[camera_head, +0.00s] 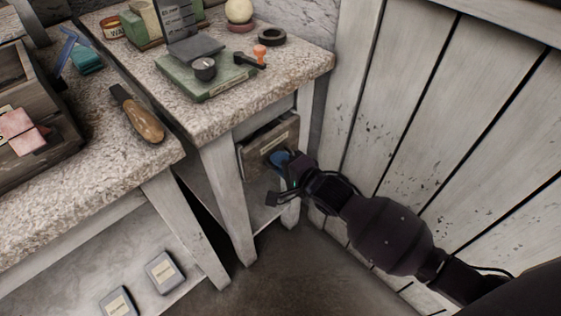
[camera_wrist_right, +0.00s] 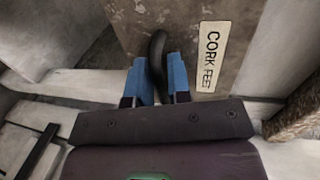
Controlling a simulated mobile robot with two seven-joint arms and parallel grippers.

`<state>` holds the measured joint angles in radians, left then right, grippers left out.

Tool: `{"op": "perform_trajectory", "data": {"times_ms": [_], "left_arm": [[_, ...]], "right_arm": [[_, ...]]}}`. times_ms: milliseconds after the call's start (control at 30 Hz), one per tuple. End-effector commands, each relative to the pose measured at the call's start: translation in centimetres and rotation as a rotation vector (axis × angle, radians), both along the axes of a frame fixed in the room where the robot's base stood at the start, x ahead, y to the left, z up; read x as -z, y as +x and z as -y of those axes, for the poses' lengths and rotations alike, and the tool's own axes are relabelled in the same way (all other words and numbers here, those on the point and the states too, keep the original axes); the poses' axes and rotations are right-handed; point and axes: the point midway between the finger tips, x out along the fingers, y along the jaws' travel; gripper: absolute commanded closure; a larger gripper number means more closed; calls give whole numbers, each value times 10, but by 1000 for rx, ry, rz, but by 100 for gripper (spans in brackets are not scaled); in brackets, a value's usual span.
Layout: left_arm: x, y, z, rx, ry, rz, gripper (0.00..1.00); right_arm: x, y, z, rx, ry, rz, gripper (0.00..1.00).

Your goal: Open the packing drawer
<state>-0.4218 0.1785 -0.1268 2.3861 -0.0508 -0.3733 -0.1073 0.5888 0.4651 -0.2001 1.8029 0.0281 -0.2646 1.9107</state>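The drawer (camera_head: 268,142) is a worn grey-brown box front with a pale label, set under the right-hand bench top. In the right wrist view its front (camera_wrist_right: 175,25) fills the top, and the label (camera_wrist_right: 212,55) reads "CORK FEET". A dark curved handle (camera_wrist_right: 157,45) stands out from the front. My right gripper (camera_head: 282,160) is at the drawer front. Its blue fingers (camera_wrist_right: 160,85) lie on both sides of the handle and look closed on it. The gripper hides part of the drawer in the head view. My left gripper is not in view.
Bench legs (camera_head: 229,190) stand left of the drawer. A plank wall (camera_head: 430,120) rises close on the right. The stone bench top (camera_head: 225,115) holds a green-based device (camera_head: 205,80), a black ring (camera_head: 272,36) and an orange-knobbed tool (camera_head: 259,53). Floor (camera_head: 300,265) shows below.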

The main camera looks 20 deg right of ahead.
Motion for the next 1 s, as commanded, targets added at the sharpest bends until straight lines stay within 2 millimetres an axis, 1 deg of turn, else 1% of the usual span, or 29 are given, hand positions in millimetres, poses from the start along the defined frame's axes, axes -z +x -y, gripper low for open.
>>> {"op": "perform_trajectory", "data": {"times_ms": [33, 100, 400, 567, 667, 767, 867, 1000], "left_arm": [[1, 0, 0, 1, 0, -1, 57], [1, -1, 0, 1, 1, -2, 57], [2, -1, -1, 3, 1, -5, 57], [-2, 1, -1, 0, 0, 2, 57], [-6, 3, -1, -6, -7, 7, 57], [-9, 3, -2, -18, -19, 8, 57], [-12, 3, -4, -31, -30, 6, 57], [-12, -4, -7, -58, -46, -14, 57]], "right_arm": [[0, 0, 0, 0, 0, 0, 90], [0, 0, 0, 0, 0, 0, 100], [0, -1, 0, 0, 0, 0, 100], [-3, -7, 3, 1, 0, 2, 100], [-5, -17, 7, 2, 0, 5, 100], [-7, -32, 13, 3, 0, 5, 100], [-8, -50, 20, 3, -1, 7, 100], [-8, -77, 30, 3, -2, 7, 100]]}}
